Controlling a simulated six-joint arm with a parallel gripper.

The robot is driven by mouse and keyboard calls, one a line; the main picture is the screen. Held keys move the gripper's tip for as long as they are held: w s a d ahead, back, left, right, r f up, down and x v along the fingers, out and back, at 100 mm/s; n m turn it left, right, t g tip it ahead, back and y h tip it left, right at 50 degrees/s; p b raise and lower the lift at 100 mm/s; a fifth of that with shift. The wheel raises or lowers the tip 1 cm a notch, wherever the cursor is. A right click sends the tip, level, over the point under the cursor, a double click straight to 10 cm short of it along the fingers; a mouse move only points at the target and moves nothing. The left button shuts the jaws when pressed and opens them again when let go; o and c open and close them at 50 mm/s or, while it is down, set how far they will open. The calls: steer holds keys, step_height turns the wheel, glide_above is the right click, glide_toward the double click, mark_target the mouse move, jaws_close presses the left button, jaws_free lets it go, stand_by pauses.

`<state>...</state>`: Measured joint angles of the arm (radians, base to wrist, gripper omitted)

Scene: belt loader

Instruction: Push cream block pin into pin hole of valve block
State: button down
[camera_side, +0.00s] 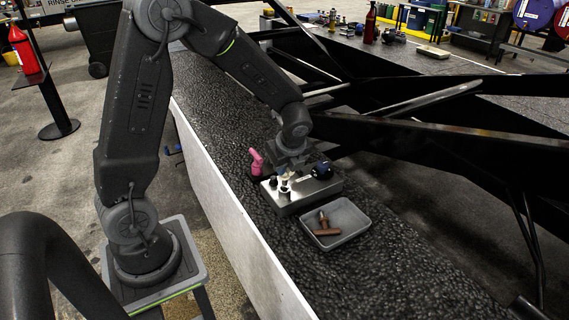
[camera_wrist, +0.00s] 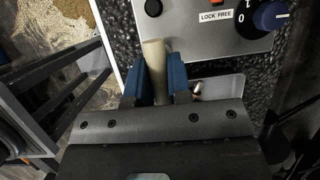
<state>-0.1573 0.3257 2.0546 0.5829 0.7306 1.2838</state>
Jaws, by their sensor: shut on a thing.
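The valve block (camera_side: 300,198) is a silver-grey box on the dark belt, with dark round parts and a knob on its top. In the wrist view its top plate (camera_wrist: 205,22) carries a "LOCK FREE" label and a blue-and-black knob (camera_wrist: 268,16). My gripper (camera_side: 285,172) is low over the left part of the valve block. Its blue fingers (camera_wrist: 155,68) are shut on the cream pin (camera_wrist: 153,54), whose end overlaps the plate's near edge in the wrist view. I cannot make out the pin hole or tell whether the pin touches the block.
A grey tray (camera_side: 358,231) with a brown T-shaped piece (camera_side: 326,229) lies just in front of the block. A pink object (camera_side: 256,160) stands at its left. Black frame beams (camera_side: 400,130) rise behind. Bare belt (camera_side: 400,270) lies to the lower right.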

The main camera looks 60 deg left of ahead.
mark_target(286, 174)
steer(key=shift+f, duration=2.05)
steer(key=c, duration=1)
jaws_free()
steer(key=v, duration=1.3)
steer(key=shift+r, duration=0.45)
